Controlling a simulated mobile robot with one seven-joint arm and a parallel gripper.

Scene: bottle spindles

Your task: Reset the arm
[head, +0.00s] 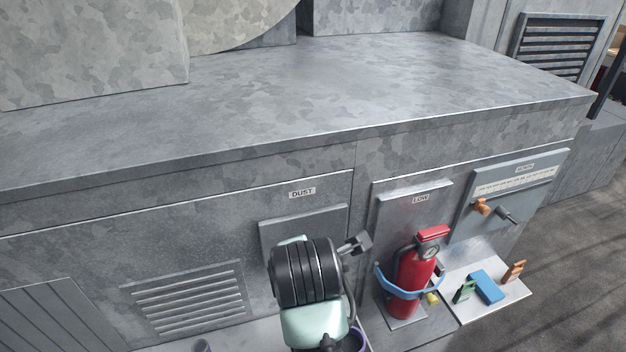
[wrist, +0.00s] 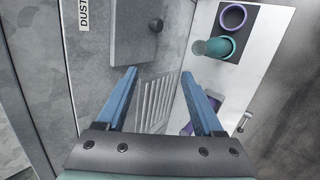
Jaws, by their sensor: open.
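My gripper (wrist: 158,75) shows in the wrist view with its two blue fingers spread wide apart. Nothing is between the fingers. They point along a grey cabinet front with a DUST label (wrist: 83,15) and a raised panel (wrist: 135,35) with a dark knob. In the head view my arm, with a black ribbed joint and pale green links, stands in front of the same DUST panel (head: 290,228). My gripper's fingers cannot be made out in the head view.
A red fire extinguisher (head: 407,280) with a blue strap stands right of my arm. A white shelf (head: 508,296) beside it holds a blue block and small clips. The wrist view shows a purple ring (wrist: 233,17) and a teal cup (wrist: 218,47). The grey countertop (head: 330,80) is clear.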

